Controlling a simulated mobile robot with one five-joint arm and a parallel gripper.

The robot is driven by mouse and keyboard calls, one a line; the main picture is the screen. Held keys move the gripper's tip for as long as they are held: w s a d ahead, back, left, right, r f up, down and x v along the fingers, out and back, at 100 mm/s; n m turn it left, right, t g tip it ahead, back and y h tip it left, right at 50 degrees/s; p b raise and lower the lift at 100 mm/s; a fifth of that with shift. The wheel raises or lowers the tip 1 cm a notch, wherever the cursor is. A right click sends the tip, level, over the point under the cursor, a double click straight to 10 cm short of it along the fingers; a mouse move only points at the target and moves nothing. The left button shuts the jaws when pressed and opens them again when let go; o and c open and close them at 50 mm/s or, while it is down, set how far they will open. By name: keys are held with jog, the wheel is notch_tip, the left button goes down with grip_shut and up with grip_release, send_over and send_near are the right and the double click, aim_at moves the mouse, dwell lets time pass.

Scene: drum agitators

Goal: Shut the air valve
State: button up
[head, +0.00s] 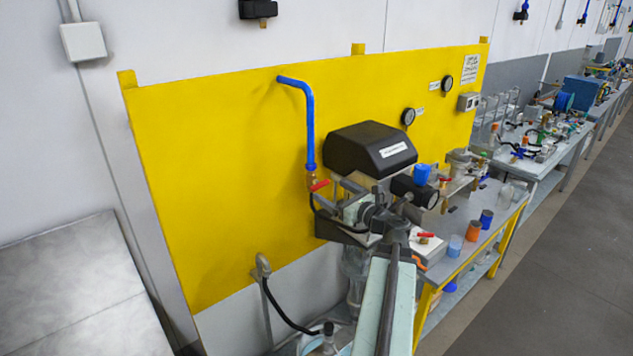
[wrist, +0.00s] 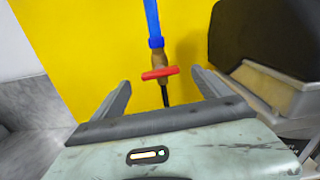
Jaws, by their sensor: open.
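The air valve has a red handle (head: 319,185) on a brass body (head: 311,178), at the lower end of a blue pipe (head: 309,125) on the yellow panel. In the wrist view the red handle (wrist: 160,73) lies crosswise to the blue pipe (wrist: 152,20), slightly tilted, with a dark hose below it. My gripper (wrist: 160,85) is open, its two fingers left and right of the handle in the picture. The handle shows beyond the fingers, and I see no contact. In the head view my arm and gripper stand close to the valve, and the fingertips are hard to make out.
A black-topped machine (head: 368,150) stands just right of the valve; its dark cover (wrist: 265,40) is near the right finger. A grey and yellow bench (head: 480,230) with cups extends right. The yellow panel (head: 220,180) left of the valve is bare.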

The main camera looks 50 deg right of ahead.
aim_at(322, 185)
jog(key=w, duration=0.6)
jog(key=shift+w+d+f, duration=0.1)
jog(key=shift+w+d, duration=0.25)
jog(key=shift+s, duration=0.1)
